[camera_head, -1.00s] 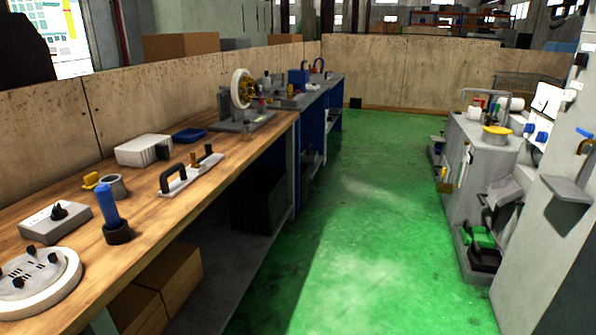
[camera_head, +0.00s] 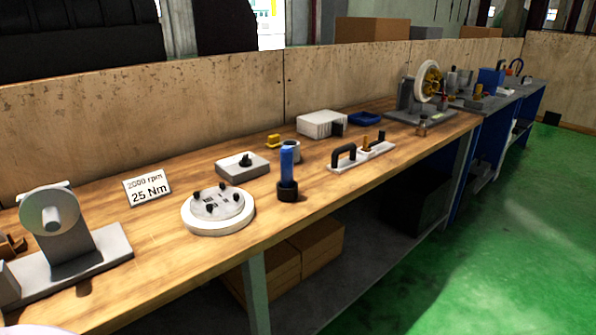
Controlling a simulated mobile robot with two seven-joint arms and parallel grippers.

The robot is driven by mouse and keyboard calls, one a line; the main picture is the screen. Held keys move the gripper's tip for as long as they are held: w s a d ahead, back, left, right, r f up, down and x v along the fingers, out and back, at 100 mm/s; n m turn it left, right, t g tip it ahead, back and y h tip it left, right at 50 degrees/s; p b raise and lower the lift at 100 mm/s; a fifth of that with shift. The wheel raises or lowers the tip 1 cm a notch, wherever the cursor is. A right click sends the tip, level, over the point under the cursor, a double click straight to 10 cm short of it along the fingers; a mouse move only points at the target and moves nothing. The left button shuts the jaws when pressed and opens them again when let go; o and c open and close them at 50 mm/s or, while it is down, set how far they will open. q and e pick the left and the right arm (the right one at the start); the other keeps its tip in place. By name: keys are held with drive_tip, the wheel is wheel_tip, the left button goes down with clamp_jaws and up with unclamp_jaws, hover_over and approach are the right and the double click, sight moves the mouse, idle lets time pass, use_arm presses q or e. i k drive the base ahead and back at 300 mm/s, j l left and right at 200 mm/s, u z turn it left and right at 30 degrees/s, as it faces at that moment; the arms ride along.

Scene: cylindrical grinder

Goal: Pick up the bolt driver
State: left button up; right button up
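A blue upright cylindrical tool (camera_head: 287,166), which looks like the bolt driver, stands in a black round base (camera_head: 288,191) near the front edge of the wooden workbench (camera_head: 160,274). Nothing touches the blue tool from above. Neither of my grippers shows in the head view.
A round white fixture with black knobs (camera_head: 218,209) stands left of the tool, a grey box with a black knob (camera_head: 242,167) behind it. A handled plate (camera_head: 361,154) lies right. Green floor (camera_head: 480,240) is free in front.

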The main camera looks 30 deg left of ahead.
sight(286, 154)
drive_tip(key=u, duration=0.5)
drive_tip(key=j+u, duration=0.1)
drive_tip(key=u, duration=0.9)
drive_tip(key=i+u, duration=0.1)
drive_tip(key=u, duration=0.4)
drive_tip(key=l+u, duration=0.25)
drive_tip(key=u, duration=0.2)
drive_tip(key=l+u, duration=0.65)
drive_tip(key=k+l+u, duration=0.2)
drive_tip(key=l, duration=0.15)
drive_tip(key=k+l+u, duration=0.1)
drive_tip(key=l, duration=0.25)
drive_tip(key=k+l+u, duration=0.1)
drive_tip(key=l, duration=0.3)
